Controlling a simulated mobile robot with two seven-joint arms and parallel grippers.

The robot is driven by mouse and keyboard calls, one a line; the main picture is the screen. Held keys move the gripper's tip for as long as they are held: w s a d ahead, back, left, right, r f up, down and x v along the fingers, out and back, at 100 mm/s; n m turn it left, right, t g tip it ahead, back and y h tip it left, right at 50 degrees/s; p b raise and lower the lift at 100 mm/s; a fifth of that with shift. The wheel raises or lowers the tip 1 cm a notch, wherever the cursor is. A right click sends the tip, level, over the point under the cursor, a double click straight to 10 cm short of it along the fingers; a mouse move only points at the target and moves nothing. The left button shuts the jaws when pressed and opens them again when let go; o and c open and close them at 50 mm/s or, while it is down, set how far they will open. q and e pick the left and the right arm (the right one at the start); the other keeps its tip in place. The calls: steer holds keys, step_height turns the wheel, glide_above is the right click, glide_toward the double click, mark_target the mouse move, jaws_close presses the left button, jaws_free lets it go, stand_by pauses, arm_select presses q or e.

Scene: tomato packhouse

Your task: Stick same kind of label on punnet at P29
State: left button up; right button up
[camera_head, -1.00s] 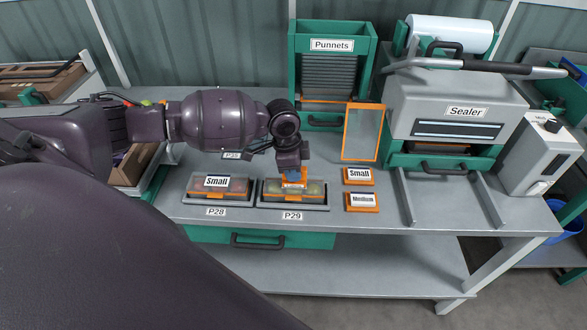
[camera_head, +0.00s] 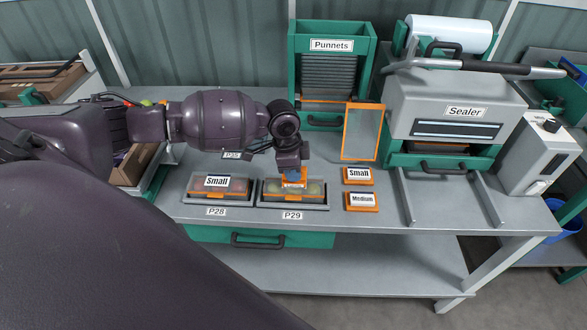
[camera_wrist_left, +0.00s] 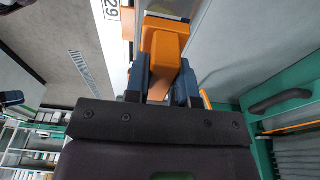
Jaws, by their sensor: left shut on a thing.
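The punnet at P29 (camera_head: 313,190) sits in its grey tray (camera_head: 293,207) at the middle of the bench, with pale contents under a clear top. My left gripper (camera_head: 292,178) is over this punnet and shut on an orange block-shaped labelling tool (camera_wrist_left: 166,45). A white strip shows at the tool's lower end, close to the punnet top; whether it touches is unclear. The punnet at P28 (camera_head: 205,192), to the left, carries a white label reading "Small" (camera_head: 217,182). My right gripper is in neither view.
To the right lie two orange label holders, "Small" (camera_head: 359,175) and "Medium" (camera_head: 362,200). Behind stand an orange-framed panel (camera_head: 362,132), the green Punnets dispenser (camera_head: 332,65) and the Sealer (camera_head: 455,105). Bare bench lies right of the holders.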

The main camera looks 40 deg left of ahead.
arm_select(q)
steer(key=shift+r+p, duration=0.9)
steer(key=shift+p, duration=0.15)
steer(key=shift+r+p, duration=0.45)
steer(key=shift+p, duration=0.15)
steer(key=shift+r+p, duration=0.65)
steer(key=shift+p, duration=0.25)
steer(key=shift+r, duration=0.85)
